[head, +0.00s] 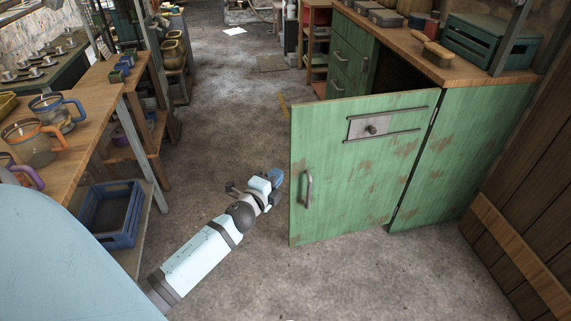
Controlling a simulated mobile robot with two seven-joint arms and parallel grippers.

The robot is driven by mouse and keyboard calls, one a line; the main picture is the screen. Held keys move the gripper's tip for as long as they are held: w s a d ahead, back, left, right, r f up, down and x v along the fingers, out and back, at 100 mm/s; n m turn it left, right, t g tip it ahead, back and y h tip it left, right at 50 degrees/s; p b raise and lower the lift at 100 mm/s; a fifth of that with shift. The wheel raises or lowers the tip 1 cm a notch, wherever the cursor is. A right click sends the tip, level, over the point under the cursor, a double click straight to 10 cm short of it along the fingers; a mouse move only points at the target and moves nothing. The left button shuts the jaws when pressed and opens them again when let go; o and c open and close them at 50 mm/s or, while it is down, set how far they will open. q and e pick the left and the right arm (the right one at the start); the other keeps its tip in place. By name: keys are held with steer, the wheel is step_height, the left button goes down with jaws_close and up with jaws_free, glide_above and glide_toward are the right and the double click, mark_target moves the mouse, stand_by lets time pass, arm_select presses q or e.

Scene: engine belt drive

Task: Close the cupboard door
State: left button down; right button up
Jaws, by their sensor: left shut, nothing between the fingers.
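The green cupboard door (350,190) has worn paint and stands open, swung out from the green cupboard (465,150) on the right. Its hinged edge is at the right, by the cupboard's side panel. A vertical handle (308,189) sits near its free left edge, and a sliding bolt plate (372,127) near its top. Part of the dark cupboard opening shows behind the door's top edge. My left gripper (277,178) is shut and empty, just left of the door's free edge. I cannot tell whether it touches the door. My right gripper is not in view.
A wooden bench with glass mugs (60,112) and a blue crate (112,213) stands on the left. The cupboard's wooden top (450,70) holds a green crate (489,42) and a brush (434,52). Bare concrete floor (225,120) lies between them.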

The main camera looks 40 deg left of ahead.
arm_select(q)
steer(key=b, duration=0.1)
glide_toward(294, 143)
steer(key=w+d, duration=0.2)
steer(key=w, duration=0.2)
steer(key=shift+w+a+b, duration=0.55)
steer(key=shift+w+a, duration=0.5)
steer(key=shift+w, duration=0.1)
steer(key=shift+w+a, duration=0.2)
steer(key=shift+a, duration=0.1)
steer(key=shift+r, duration=0.1)
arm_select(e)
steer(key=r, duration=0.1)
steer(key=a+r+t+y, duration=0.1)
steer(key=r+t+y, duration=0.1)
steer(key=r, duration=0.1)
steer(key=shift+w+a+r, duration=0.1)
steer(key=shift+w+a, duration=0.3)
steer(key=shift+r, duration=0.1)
arm_select(q)
steer(key=shift+a, duration=0.15)
